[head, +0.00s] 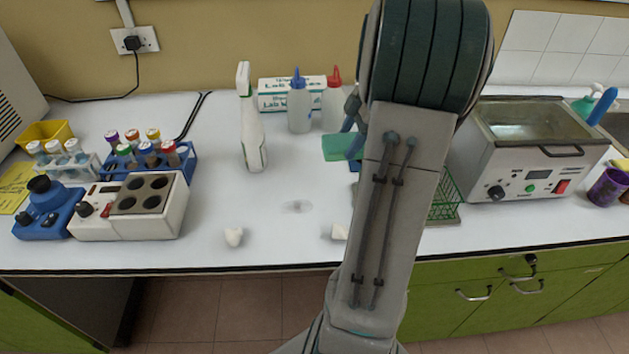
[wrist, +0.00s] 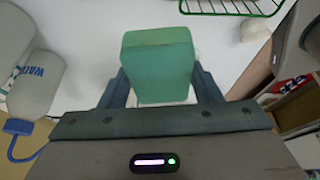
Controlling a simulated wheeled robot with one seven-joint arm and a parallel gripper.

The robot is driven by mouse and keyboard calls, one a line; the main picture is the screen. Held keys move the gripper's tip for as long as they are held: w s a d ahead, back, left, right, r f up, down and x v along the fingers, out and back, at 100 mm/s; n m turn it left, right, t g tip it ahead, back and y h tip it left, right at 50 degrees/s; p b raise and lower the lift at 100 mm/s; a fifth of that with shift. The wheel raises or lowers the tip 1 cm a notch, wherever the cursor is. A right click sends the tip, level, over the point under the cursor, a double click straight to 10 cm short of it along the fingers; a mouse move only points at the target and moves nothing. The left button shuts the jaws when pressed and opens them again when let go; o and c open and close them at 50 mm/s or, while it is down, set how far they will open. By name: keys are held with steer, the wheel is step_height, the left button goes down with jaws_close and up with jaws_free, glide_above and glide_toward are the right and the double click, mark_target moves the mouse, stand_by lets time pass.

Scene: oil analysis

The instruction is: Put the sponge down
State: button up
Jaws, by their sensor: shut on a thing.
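The green sponge (wrist: 158,65) sits between the two fingers of my gripper (wrist: 160,88) in the wrist view, with white counter around it. My gripper is shut on it. In the head view the sponge (head: 338,148) shows just left of my arm, toward the back of the white counter (head: 295,180). My gripper (head: 352,140) is mostly hidden behind my arm there. I cannot tell whether the sponge touches the counter.
A spray bottle (head: 252,130), wash bottles (head: 300,108) and a Lab Wipes box (head: 270,95) stand to the left. A green wire rack (head: 446,200) and a water bath (head: 525,150) are to the right. The mid-left counter has a faint stain (head: 297,207) and small white lumps (head: 234,236).

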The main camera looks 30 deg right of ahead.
steer(key=shift+m, duration=0.4)
steer(key=w+f, duration=0.2)
steer(key=w+a+f, duration=0.1)
steer(key=w+f, duration=0.1)
steer(key=w, duration=0.1)
steer(key=w+a+f, duration=0.1)
steer(key=w+f, duration=0.1)
steer(key=shift+w+a+p, duration=0.15)
steer(key=shift+w+p, duration=0.05)
steer(key=shift+p, duration=0.15)
steer(key=shift+w+f, duration=0.1)
steer(key=shift+f, duration=1.95)
steer(key=shift+f, duration=0.2)
steer(key=o, duration=0.9)
steer(key=shift+o, duration=0.2)
steer(key=shift+r, duration=0.1)
